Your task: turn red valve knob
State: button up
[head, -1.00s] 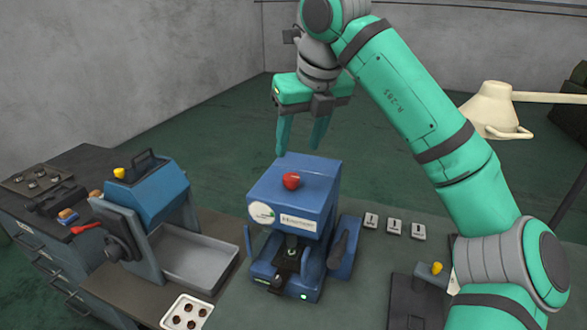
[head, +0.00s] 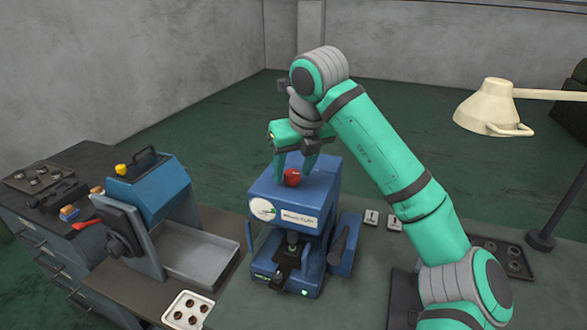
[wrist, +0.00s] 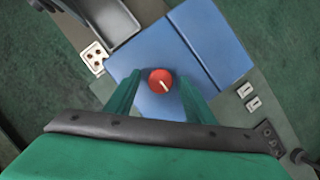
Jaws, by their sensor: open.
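The red valve knob (head: 292,177) sits on top of the blue machine (head: 318,192) in the middle of the head view. In the wrist view the knob (wrist: 160,80) is round, with a pale pointer mark toward its lower right. My gripper (head: 294,172) is open, pointing down at the machine top from behind the knob. In the wrist view its two green fingers (wrist: 157,90) are spread, one on each side of the knob, with gaps between. I cannot tell whether the fingertips reach down to the knob's height.
A second blue machine with a yellow knob (head: 121,170) and a grey tray (head: 195,262) stands at the left. A white tray with brown round parts (head: 187,311) lies at the front. A cream lamp (head: 490,108) stands at the right. Small labelled blocks (head: 371,217) lie right of the machine.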

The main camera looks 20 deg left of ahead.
jog(key=c, duration=1.1)
jog(key=shift+o, duration=0.2)
jog(key=shift+d+r, duration=0.1)
jog(key=n, duration=0.2)
jog(key=n+g+y, duration=0.1)
jog(key=n, duration=0.1)
jog(key=shift+w+d+n, duration=0.1)
jog(key=shift+w+n, duration=0.1)
jog(key=shift+n, duration=0.1)
jog(key=n+g, duration=0.1)
jog(key=n, duration=0.1)
jog(key=n+g, duration=0.1)
jog(key=n, duration=0.1)
jog(key=shift+w+n+y, duration=0.15)
jog(key=shift+n+y, duration=0.15)
jog(key=n+g, duration=0.1)
jog(key=n, duration=0.3)
jog(key=shift+w+g, duration=0.15)
jog(key=shift+g, duration=0.25)
jog(key=shift+w+n+g+h, duration=0.1)
jog(key=shift+n+g+h, duration=0.25)
jog(key=shift+n, duration=0.85)
jog(key=shift+n+g+h, duration=0.35)
jog(key=shift+n, duration=0.85)
